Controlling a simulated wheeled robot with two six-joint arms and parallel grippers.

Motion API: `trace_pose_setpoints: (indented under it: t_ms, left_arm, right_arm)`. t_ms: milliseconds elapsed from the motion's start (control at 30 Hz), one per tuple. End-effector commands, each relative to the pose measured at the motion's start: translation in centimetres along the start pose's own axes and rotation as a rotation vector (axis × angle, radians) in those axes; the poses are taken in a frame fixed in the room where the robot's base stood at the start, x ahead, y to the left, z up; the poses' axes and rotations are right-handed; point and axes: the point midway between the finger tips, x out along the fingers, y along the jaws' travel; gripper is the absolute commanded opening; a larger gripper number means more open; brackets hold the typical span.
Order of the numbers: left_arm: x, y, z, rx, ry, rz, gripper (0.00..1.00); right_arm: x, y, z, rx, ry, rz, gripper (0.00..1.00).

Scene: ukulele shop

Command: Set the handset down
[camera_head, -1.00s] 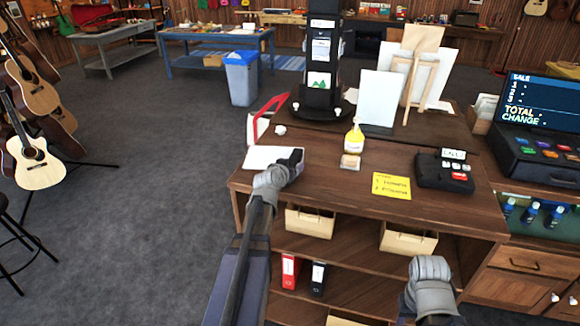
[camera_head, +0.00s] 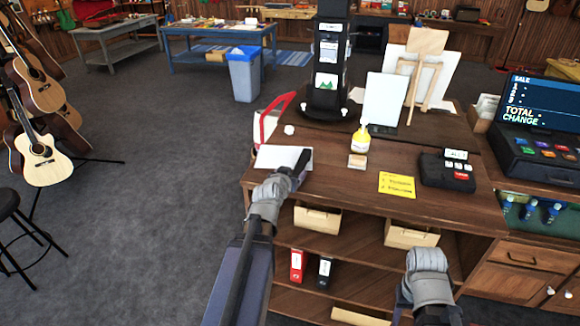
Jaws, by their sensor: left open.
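My left gripper (camera_head: 303,164) is a dark tip beyond a grey wrist, open over the near left corner of the counter (camera_head: 340,183), beside a white sheet (camera_head: 283,157). A dark, narrow shape stands at its tip; I cannot tell whether this is only the fingers or also the handset. A black desk unit (camera_head: 446,172) with a small display and a red key sits on the counter to the right; no separate handset is clear on it. My right arm's grey wrist (camera_head: 428,275) is in front of the counter, at the lower right; its fingers cannot be made out.
A yellow note (camera_head: 397,184), a yellow-capped bottle (camera_head: 360,140) and a small tan block (camera_head: 357,161) are on the counter. A black display tower (camera_head: 327,80) and a red-edged item (camera_head: 271,117) stand behind. The sale register (camera_head: 540,135) is at right.

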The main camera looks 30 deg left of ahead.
Motion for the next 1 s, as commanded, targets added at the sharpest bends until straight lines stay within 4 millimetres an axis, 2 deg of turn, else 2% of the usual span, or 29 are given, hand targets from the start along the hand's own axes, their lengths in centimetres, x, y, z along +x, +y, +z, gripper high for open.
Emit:
trace_pose_setpoints:
  t_ms: [100, 333, 433, 467, 567, 633, 700, 800, 900, 1000]
  left_arm:
    - [-0.7, 0.3, -0.2, -0.001, 0.000, 0.001, 0.75]
    - [-0.7, 0.3, -0.1, 0.000, -0.001, 0.002, 0.75]
    - [-0.6, 1.9, 0.6, 0.009, -0.033, 0.031, 0.75]
    - [-0.6, 3.0, 1.1, 0.017, -0.056, 0.049, 0.75]
    - [-1.0, 8.1, 3.8, 0.057, -0.181, 0.139, 0.75]
    - [-2.1, 12.6, 6.7, 0.100, -0.308, 0.213, 0.75]
    - [-4.0, 17.1, 10.0, 0.159, -0.455, 0.277, 0.75]
    - [-7.9, 21.8, 14.6, 0.257, -0.669, 0.330, 0.75]
    - [-12.1, 24.6, 18.2, 0.355, -0.855, 0.336, 0.75]
    - [-15.8, 25.9, 20.6, 0.440, -0.998, 0.311, 0.75]
  right_arm:
    - [-0.4, 0.0, 0.0, 0.000, 0.000, 0.000, 0.50]
    - [-0.3, 0.0, 0.0, 0.000, 0.000, 0.000, 0.50]
    - [-0.3, 0.0, 0.0, 0.000, 0.000, 0.000, 0.50]
    - [-0.3, 0.0, 0.0, 0.000, 0.000, 0.000, 0.50]
    - [-0.3, 0.0, 0.0, 0.000, 0.000, 0.000, 0.50]
    - [-0.3, 0.0, 0.0, 0.000, 0.000, 0.000, 0.50]
    - [-0.3, 0.0, 0.0, 0.000, 0.000, 0.000, 0.50]
    - [-0.4, 0.0, 0.0, 0.000, 0.000, 0.000, 0.50]
    - [-0.4, 0.0, 0.0, 0.000, 0.000, 0.000, 0.50]
    - [-0.4, 0.0, 0.0, 0.000, 0.000, 0.000, 0.50]
